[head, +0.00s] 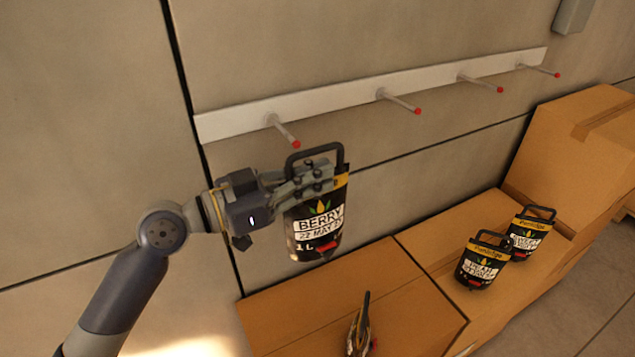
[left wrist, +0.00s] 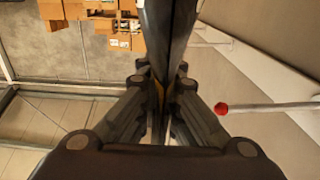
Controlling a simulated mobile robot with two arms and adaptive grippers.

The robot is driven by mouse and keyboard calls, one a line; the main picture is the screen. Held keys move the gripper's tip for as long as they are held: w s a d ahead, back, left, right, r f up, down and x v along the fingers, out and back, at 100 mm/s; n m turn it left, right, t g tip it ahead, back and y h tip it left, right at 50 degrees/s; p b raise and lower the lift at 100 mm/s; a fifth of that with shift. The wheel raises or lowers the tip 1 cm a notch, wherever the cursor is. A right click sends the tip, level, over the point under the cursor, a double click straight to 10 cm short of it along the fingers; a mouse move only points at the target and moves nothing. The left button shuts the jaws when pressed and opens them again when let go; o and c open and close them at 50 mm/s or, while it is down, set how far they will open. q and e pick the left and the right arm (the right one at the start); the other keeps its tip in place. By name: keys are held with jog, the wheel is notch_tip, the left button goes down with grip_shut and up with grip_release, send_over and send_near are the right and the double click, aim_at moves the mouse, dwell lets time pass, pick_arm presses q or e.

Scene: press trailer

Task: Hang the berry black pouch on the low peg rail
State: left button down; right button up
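The berry black pouch (head: 316,226) has a black loop handle, a yellow band and the word BERRY. My left gripper (head: 318,174) is shut on its upper part, below the handle, and holds it upright above the boxes. In the left wrist view the pouch (left wrist: 168,35) is a dark strip between the fingers (left wrist: 163,95). The peg rail (head: 340,97) is white, on the wall, with several red-tipped pegs. The leftmost peg (head: 285,132) is just above and left of the handle in the head view. A red-tipped peg (left wrist: 270,107) is right of the fingers in the wrist view. My right gripper is not seen.
Two black pouches, one in front (head: 482,262) and one behind (head: 530,235), stand on a cardboard box at the right. Another item (head: 359,330) stands on the near box (head: 420,310), seen edge-on. A taller box (head: 575,150) is at the far right.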

pick_arm(q)
jog(key=w, duration=0.1)
jog(key=w+a+b, duration=0.1)
jog(key=w, duration=0.1)
jog(key=shift+w+a+b, duration=0.3)
jog(key=shift+w, duration=0.05)
jog(key=shift+w+a+b, duration=0.15)
jog(key=shift+w+b, duration=0.1)
jog(key=shift+b, duration=0.2)
dwell(0.5)
